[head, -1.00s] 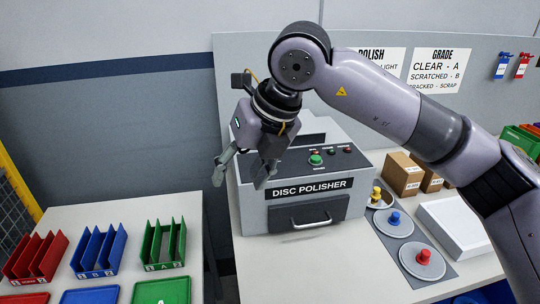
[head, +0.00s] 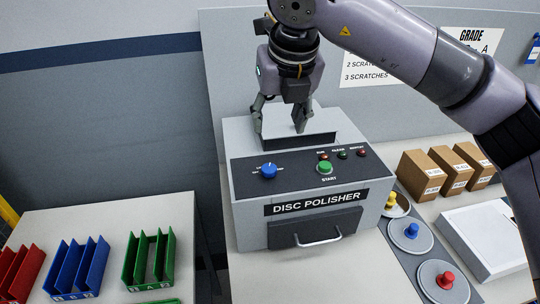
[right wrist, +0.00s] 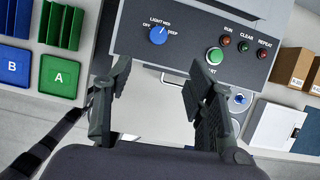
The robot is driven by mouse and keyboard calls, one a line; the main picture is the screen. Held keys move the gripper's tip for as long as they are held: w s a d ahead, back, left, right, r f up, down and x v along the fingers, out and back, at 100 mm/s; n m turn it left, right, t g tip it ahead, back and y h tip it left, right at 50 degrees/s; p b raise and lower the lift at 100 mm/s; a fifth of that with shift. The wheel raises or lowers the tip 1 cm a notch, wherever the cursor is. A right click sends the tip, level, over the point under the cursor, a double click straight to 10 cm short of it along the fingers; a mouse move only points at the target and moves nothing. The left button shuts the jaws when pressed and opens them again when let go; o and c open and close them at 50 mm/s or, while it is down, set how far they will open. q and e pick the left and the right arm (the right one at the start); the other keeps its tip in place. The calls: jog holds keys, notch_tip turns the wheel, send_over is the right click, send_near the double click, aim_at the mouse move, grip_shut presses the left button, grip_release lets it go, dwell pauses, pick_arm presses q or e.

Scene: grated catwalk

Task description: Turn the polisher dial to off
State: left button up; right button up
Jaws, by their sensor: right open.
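The disc polisher (head: 255,205) is a grey box with a dark sloped control panel. Its blue dial (head: 268,170) sits on the panel's left part. In the right wrist view the dial (right wrist: 157,36) has OFF to its left, LIGHT and MED above and DEEP to its right; its pale mark seems to point up and slightly right, not at OFF. My right gripper (head: 279,128) is open and empty, fingers down, appearing above and behind the dial in the head view. In the right wrist view the dial shows beyond and between the fingertips (right wrist: 158,75), apart from them. My left gripper is not in view.
A green START button (head: 324,167) and small indicator lamps stand right of the dial. A drawer handle (head: 318,241) sticks out in front. Coloured knobbed discs (head: 411,231) and cartons (head: 420,176) are at right; coloured racks (head: 150,262) are on the left table.

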jog(key=p, duration=0.2)
send_near(269, 168)
jog(key=p+x, duration=0.2)
jog(key=x, duration=0.5)
jog(key=shift+p, duration=0.35)
jog(key=shift+w+f, duration=0.2)
jog(key=shift+f, duration=0.15)
jog(key=shift+w+f, duration=0.1)
jog(key=shift+f, duration=0.15)
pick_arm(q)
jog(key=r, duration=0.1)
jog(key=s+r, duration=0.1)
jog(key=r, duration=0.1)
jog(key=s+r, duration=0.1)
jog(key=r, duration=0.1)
pick_arm(e)
jog(key=shift+c, duration=0.6)
